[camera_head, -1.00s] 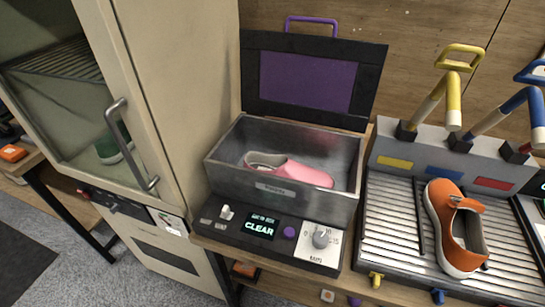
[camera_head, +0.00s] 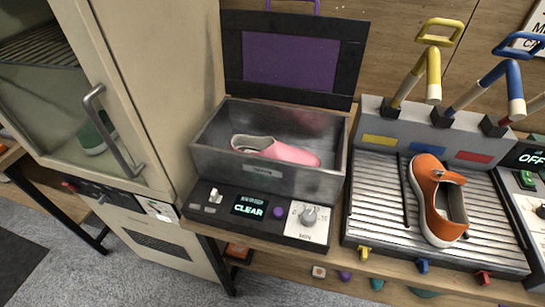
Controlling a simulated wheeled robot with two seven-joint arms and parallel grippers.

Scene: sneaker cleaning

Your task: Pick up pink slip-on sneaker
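The pink slip-on sneaker (camera_head: 285,152) lies in the open metal bin (camera_head: 212,160) of the cleaning machine. Its toe points right and its pale opening is at the left. The bin's front wall hides its lowest part. The bin's lid (camera_head: 232,62) with a purple panel stands raised behind it. Neither of my grippers is in view.
An orange sneaker (camera_head: 436,200) lies on the ribbed tray (camera_head: 375,215) at the right, below yellow and blue handles (camera_head: 431,75). A tall cabinet (camera_head: 160,90) stands left of the bin, with a green shoe (camera_head: 95,135) behind its glass. A control panel (camera_head: 250,208) reading CLEAR is in front.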

